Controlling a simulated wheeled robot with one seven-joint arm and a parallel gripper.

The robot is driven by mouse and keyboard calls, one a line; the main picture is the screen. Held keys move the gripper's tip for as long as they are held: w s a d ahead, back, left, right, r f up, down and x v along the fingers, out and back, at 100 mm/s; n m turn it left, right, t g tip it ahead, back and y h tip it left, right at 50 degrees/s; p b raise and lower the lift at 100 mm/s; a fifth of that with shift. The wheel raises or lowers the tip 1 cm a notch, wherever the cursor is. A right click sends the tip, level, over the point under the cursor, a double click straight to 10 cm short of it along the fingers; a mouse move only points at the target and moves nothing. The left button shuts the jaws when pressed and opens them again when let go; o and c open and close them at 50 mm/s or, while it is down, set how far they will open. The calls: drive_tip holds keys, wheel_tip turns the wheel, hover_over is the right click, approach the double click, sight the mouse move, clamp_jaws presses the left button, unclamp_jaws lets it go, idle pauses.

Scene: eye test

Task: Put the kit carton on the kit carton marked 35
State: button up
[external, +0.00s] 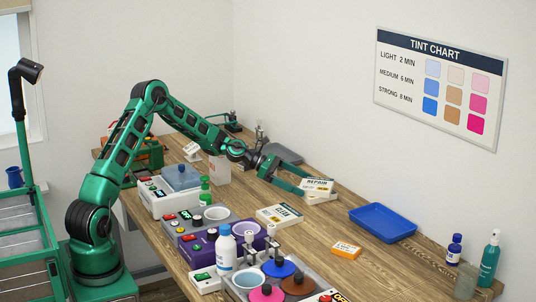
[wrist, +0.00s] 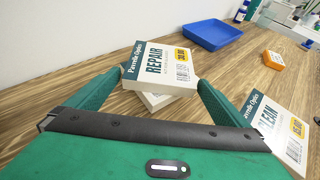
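A white and teal kit carton labelled REPAIR (external: 318,185) lies on top of a second carton (external: 322,199), turned a little against it. In the wrist view the REPAIR carton (wrist: 160,67) has a yellow price tag that I cannot read surely, and the lower carton (wrist: 155,101) is mostly hidden, its marking too. My gripper (external: 296,187) is open; in the wrist view its fingertips (wrist: 160,80) stand wide apart at the near corners of the REPAIR carton. Another carton, labelled CLEAN (external: 280,215), lies apart on the table; its tag (wrist: 297,127) is also unclear.
A blue tray (external: 382,222) and a small orange box (external: 346,250) lie to the right on the wooden table. Bottles (external: 489,260) stand at the right end. Machines, cups and a white bottle (external: 226,250) crowd the near side. Bare wood lies between cartons and tray.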

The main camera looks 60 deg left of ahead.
drive_tip(key=shift+r, duration=0.1)
drive_tip(key=v, duration=1.2)
